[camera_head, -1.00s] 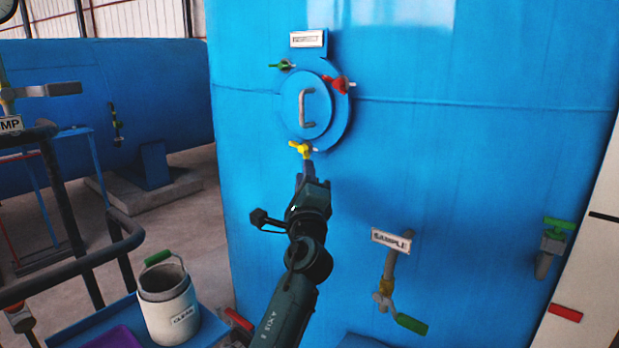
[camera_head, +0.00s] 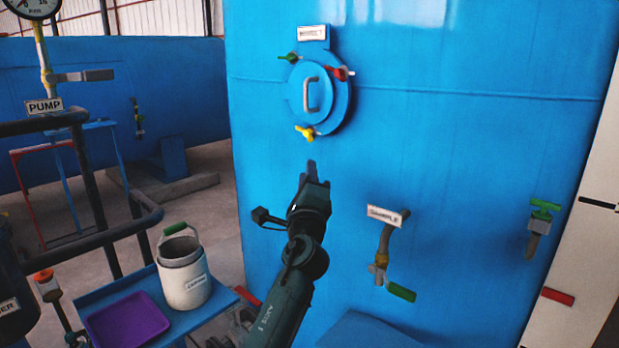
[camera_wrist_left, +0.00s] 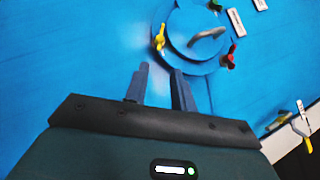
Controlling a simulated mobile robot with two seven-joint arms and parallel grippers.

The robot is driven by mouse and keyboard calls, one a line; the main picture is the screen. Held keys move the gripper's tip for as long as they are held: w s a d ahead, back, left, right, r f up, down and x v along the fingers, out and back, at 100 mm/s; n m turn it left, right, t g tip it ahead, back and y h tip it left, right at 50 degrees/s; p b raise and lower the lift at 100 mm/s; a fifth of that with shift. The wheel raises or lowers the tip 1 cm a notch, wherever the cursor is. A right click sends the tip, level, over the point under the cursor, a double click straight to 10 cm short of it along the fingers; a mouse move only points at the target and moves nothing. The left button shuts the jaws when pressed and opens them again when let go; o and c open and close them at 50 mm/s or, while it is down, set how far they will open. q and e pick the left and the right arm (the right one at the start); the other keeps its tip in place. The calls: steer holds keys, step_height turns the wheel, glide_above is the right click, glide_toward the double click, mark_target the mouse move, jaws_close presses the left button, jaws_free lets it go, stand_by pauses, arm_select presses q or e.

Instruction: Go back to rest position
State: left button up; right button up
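My left gripper (camera_head: 310,168) is in front of the blue tank (camera_head: 460,140), below the round hatch (camera_head: 328,100) and its yellow handle (camera_head: 305,132). In the left wrist view my left gripper (camera_wrist_left: 162,82) shows two fingers apart with nothing between them. The hatch (camera_wrist_left: 190,30) lies beyond the fingertips, with the yellow handle (camera_wrist_left: 159,37) and the red handle (camera_wrist_left: 229,60) at its rim. A gap shows between the gripper and the yellow handle. My right gripper is not in view.
A SAMPLE pipe with a green-handled valve (camera_head: 402,292) sticks out right of my arm. A white bucket (camera_head: 184,280) and a purple tray (camera_head: 127,318) are on a blue cart at lower left. Black rails (camera_head: 95,190) stand at the left.

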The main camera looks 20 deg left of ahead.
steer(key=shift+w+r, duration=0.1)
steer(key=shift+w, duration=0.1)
arm_select(q)
steer(key=s+d+f+n+g+h, duration=0.1)
steer(key=s+f+n+g+h, duration=0.3)
steer(key=f, duration=0.9)
steer(key=s+d+f+n+h, duration=0.1)
steer(key=s+f+n+h, duration=0.1)
steer(key=s+f, duration=0.75)
steer(key=s+d+f+n+g+h, duration=0.2)
steer(key=s+f+n, duration=0.3)
steer(key=s+f, duration=0.4)
steer(key=s+d+f+n+g+h, duration=0.2)
steer(key=s+d+f+n+g, duration=0.2)
steer(key=s+f, duration=0.5)
steer(key=s, duration=0.4)
steer(key=shift+s+d+f+n+h, duration=0.4)
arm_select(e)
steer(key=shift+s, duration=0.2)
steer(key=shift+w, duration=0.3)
